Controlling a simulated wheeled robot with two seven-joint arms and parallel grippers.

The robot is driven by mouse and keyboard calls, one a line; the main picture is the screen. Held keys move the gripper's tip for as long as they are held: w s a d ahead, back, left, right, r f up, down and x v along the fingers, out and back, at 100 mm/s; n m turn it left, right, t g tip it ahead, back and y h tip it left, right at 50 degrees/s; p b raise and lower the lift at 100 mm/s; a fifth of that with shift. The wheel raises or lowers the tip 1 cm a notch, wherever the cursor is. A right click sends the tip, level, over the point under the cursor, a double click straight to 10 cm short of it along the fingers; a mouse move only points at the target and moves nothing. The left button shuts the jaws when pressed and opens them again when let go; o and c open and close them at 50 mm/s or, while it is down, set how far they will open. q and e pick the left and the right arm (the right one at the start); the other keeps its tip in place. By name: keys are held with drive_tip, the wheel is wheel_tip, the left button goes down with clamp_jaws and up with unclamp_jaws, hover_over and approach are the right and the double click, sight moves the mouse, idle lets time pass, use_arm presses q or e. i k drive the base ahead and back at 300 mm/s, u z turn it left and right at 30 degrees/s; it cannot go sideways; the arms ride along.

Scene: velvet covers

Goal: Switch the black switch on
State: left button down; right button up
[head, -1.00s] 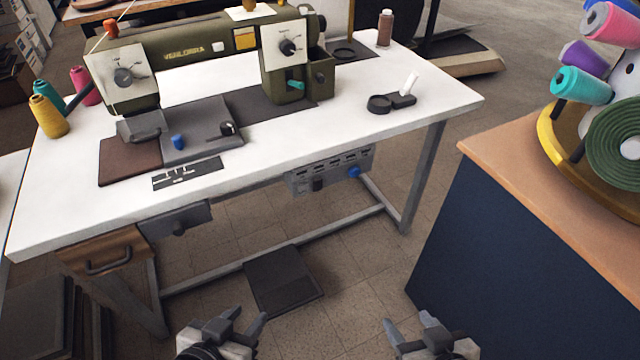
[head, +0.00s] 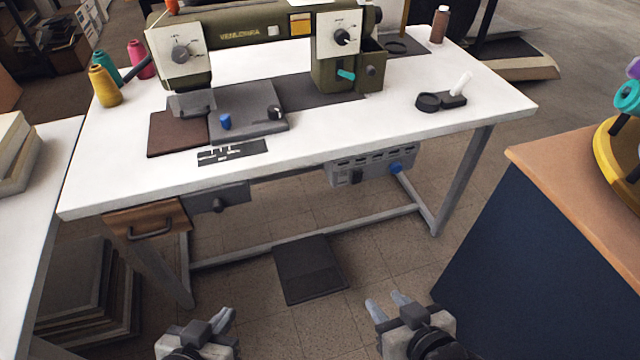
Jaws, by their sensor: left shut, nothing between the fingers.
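The black switch (head: 357,176) is a small dark block on the front of a grey control box (head: 342,169) fixed under the sewing table's front edge. I cannot tell its on or off position at this size. A blue knob (head: 396,167) is at the box's right end. My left gripper (head: 228,315) is at the bottom of the head view, shut and empty, in front of the table and well apart from the switch. My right gripper (head: 387,303) is at the bottom, right of centre, its fingers spread and empty, also well short of the box.
The white table (head: 330,125) carries a green sewing machine (head: 245,35) and thread spools. A wooden drawer (head: 148,220) and a grey drawer (head: 220,198) hang below. A dark pedal (head: 308,270) lies on the floor. A blue cabinet (head: 530,240) stands right. Open floor lies before the table.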

sight(357, 175)
drive_tip(key=k, duration=0.75)
drive_tip(key=z, duration=0.7)
drive_tip(key=i, duration=1)
